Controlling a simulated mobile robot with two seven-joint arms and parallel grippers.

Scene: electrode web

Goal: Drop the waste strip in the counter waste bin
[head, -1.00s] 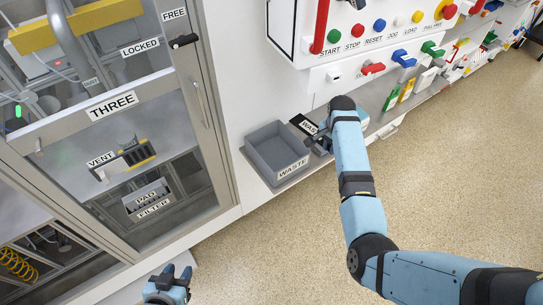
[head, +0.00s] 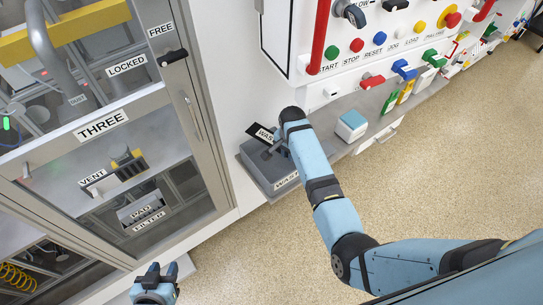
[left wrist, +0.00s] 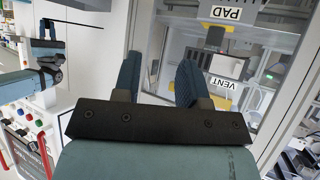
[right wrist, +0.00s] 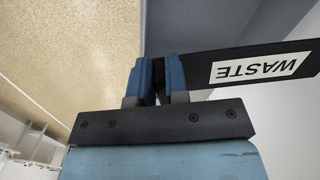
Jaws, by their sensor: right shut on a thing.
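The waste strip (head: 262,132) is a flat black piece with a white WASTE label. My right gripper (right wrist: 161,78) is shut on one end of it, and the strip (right wrist: 265,66) sticks out to the right in the right wrist view. In the head view, my right gripper (head: 276,148) and the strip are over the grey waste bin (head: 262,180), an open box labelled WASTE on the counter. The arm hides part of the bin. My left gripper (head: 162,268) is open and empty, low in front of the cabinet; its spread fingers also show in the left wrist view (left wrist: 158,78).
A blue and white block (head: 351,124) stands on the counter right of the arm. Above it is a control panel (head: 375,45) with coloured buttons and levers. The floor in front is clear.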

